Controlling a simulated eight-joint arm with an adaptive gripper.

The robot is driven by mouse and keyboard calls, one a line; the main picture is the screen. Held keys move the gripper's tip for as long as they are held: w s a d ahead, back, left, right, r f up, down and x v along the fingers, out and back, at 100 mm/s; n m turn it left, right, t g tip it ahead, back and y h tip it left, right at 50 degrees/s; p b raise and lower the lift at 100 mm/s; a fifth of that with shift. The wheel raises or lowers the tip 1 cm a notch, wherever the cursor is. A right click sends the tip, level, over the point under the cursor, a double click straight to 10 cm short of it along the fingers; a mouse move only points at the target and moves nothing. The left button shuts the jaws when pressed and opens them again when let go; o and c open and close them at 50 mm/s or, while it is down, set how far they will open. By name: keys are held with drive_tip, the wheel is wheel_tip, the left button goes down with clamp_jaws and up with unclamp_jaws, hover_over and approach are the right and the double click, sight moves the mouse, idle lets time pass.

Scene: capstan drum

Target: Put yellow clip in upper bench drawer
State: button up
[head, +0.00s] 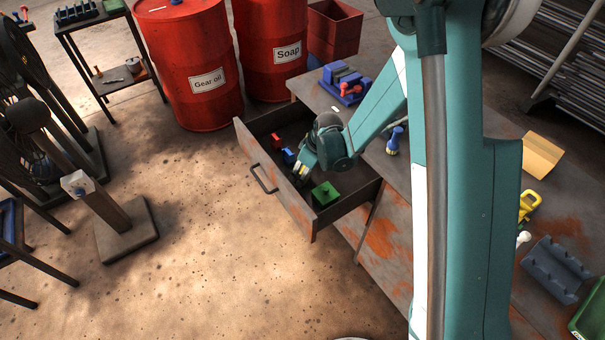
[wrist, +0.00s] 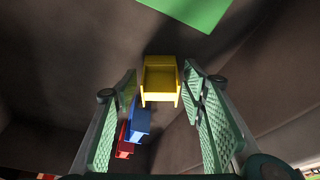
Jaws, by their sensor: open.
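The bench's drawer (head: 345,212) is pulled open, and my gripper (head: 301,174) reaches down inside it. In the wrist view, my gripper (wrist: 159,88) has its two fingers spread, with a small yellow clip (wrist: 160,77) between the fingertips. A gap shows on at least the left side of the clip; I cannot tell whether it rests on the drawer floor. In the head view the clip is mostly hidden by my gripper.
Inside the drawer are a green block (head: 325,194), a blue piece (head: 289,156) and a red piece (head: 276,141). On the bench top lie a blue-handled brush (head: 394,141), a blue vise (head: 345,84) and a yellow item (head: 528,203). Red drums (head: 190,60) stand behind.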

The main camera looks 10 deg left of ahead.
drive_tip(key=p+v, duration=0.2)
drive_tip(key=v, duration=0.9)
drive_tip(key=shift+s+r, duration=0.1)
drive_tip(key=shift+r, duration=0.05)
idle(0.5)
drive_tip(key=shift+d, duration=0.1)
drive_tip(key=s+d+r+m+t+h, duration=0.1)
drive_tip(key=s+d+r+m, duration=0.2)
drive_tip(key=d+r, duration=0.6)
drive_tip(key=s+d+r+m+t, duration=0.2)
drive_tip(key=s+d+r+m, duration=0.15)
drive_tip(key=d+r, duration=0.6)
drive_tip(key=s+d+r+m+t+h, duration=0.1)
drive_tip(key=s+d+r+m, duration=0.2)
drive_tip(key=s+d, duration=0.4)
drive_tip(key=s+d+r+m+t+h, duration=0.1)
drive_tip(key=s+d+r+m, duration=0.3)
drive_tip(key=s, duration=0.8)
drive_tip(key=shift+d+r+t, duration=0.5)
drive_tip(key=shift+d+r, duration=0.85)
drive_tip(key=shift+d, duration=0.5)
